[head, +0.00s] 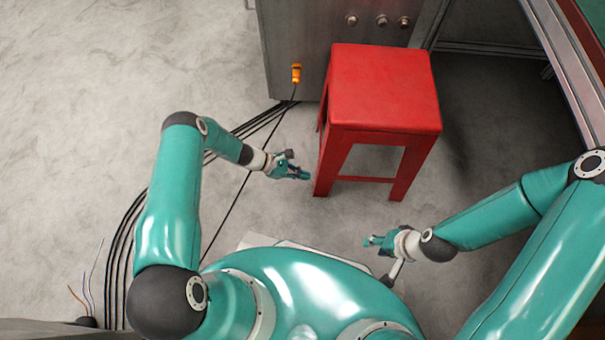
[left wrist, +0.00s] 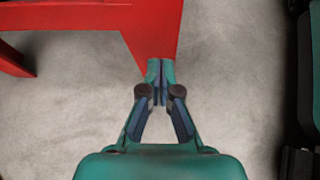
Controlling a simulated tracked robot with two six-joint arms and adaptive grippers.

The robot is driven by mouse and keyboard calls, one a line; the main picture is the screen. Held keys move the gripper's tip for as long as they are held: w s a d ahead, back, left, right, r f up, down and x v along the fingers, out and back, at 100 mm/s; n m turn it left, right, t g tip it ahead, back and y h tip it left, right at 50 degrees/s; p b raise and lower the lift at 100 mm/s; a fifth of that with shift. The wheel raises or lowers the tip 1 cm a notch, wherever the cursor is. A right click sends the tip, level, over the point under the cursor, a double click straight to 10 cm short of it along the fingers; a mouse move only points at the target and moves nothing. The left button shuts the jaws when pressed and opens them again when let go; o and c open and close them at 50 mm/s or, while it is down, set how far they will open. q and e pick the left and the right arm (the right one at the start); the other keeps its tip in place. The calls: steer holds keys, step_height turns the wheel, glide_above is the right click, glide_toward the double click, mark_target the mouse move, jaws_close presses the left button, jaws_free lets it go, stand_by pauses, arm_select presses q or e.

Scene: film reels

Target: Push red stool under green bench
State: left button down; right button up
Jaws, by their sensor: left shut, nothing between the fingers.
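The red stool (head: 385,90) stands upright on the floor, with its square seat and several legs showing in the head view. The green bench (head: 596,14) shows only as a green strip with a metal edge at the top right corner. My left gripper (head: 306,175) is shut and empty, just left of the stool's near left leg. In the left wrist view its fingertips (left wrist: 160,72) overlap the foot of a red stool leg (left wrist: 155,35); I cannot tell whether they touch. My right gripper (head: 368,241) is below the stool, apart from it; its finger opening is too small to tell.
A grey metal cabinet (head: 300,30) with knobs stands behind the stool's left side. An orange plug (head: 296,72) hangs on it, and black cables (head: 125,215) run over the floor at the left. Shadowed floor (head: 490,110) lies open right of the stool.

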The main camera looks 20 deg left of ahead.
arm_select(q)
steer(key=shift+w+d, duration=0.4)
steer(key=shift+d, duration=1.1)
steer(key=shift+w+d, duration=0.35)
steer(key=shift+d, duration=1.15)
steer(key=shift+w+d, duration=0.4)
steer(key=shift+d, duration=1.1)
steer(key=s+a+r, duration=0.1)
steer(key=a+r, duration=0.1)
steer(key=a, duration=0.5)
steer(key=shift+s, duration=0.35)
